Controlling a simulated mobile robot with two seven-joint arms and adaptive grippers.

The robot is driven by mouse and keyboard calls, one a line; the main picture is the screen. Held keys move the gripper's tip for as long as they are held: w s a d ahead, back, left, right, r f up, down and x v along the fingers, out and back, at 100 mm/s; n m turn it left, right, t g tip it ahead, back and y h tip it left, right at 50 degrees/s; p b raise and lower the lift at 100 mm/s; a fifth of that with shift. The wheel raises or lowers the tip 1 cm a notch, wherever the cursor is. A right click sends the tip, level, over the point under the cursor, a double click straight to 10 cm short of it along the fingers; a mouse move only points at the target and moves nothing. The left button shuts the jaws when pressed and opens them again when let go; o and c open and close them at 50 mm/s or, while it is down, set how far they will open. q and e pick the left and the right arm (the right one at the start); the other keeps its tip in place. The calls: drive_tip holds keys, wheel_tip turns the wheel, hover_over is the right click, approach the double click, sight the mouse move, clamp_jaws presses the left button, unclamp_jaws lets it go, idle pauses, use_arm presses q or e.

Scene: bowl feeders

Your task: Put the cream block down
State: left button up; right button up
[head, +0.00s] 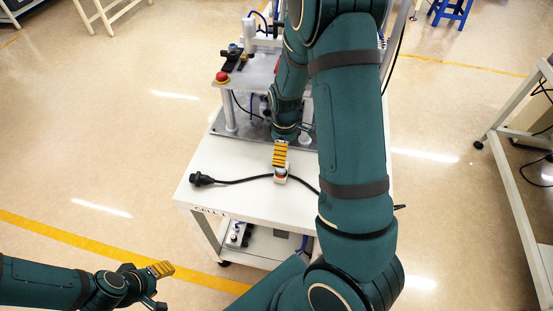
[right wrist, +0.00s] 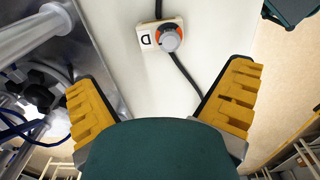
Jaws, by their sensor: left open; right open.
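The cream block (right wrist: 147,37) carries a dark letter and a round grey-and-orange knob, and a black cable runs to either side of it. It appears to rest on the white table top. It also shows in the head view (head: 281,179), just in front of my right gripper (head: 280,158). In the right wrist view my right gripper (right wrist: 161,76) has its yellow-padded fingers wide apart. Nothing is between them, and the block lies beyond the fingertips. My left gripper (head: 160,286) is open and empty, off the table at the lower left.
The white table (head: 220,180) has clear room left of the block. A black plug (head: 201,179) lies there on the cable. A machine with a red button (head: 222,77) stands at the back. My right arm hides the table's right side. A white-framed bench (head: 515,180) stands at right.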

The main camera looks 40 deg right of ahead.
drive_tip(key=a+f+m, duration=0.1)
drive_tip(key=a+f, duration=0.1)
drive_tip(key=a, duration=0.2)
drive_tip(key=s+a+f+m+y, duration=0.1)
drive_tip(key=a+f+m, duration=0.1)
drive_tip(key=a, duration=0.3)
drive_tip(key=s+a+f+m+t, duration=0.1)
drive_tip(key=a+f, duration=0.3)
drive_tip(key=a, duration=0.1)
drive_tip(key=shift+y, duration=0.3)
drive_tip(key=s+a+f+m+y, duration=0.1)
drive_tip(key=s+a+m, duration=0.1)
drive_tip(key=a, duration=0.4)
drive_tip(key=s+a+f+m+t+y, duration=0.1)
drive_tip(key=s+a+m, duration=0.2)
drive_tip(key=a, duration=0.3)
drive_tip(key=shift+a+f+m, duration=0.15)
drive_tip(key=shift+a+m, duration=0.1)
drive_tip(key=shift+m, duration=0.15)
drive_tip(key=shift+s+f+b, duration=0.15)
drive_tip(key=shift+f+b, duration=0.4)
drive_tip(key=shift+s+f+b, duration=0.15)
drive_tip(key=shift+f+b, duration=0.35)
drive_tip(key=shift+f, duration=0.05)
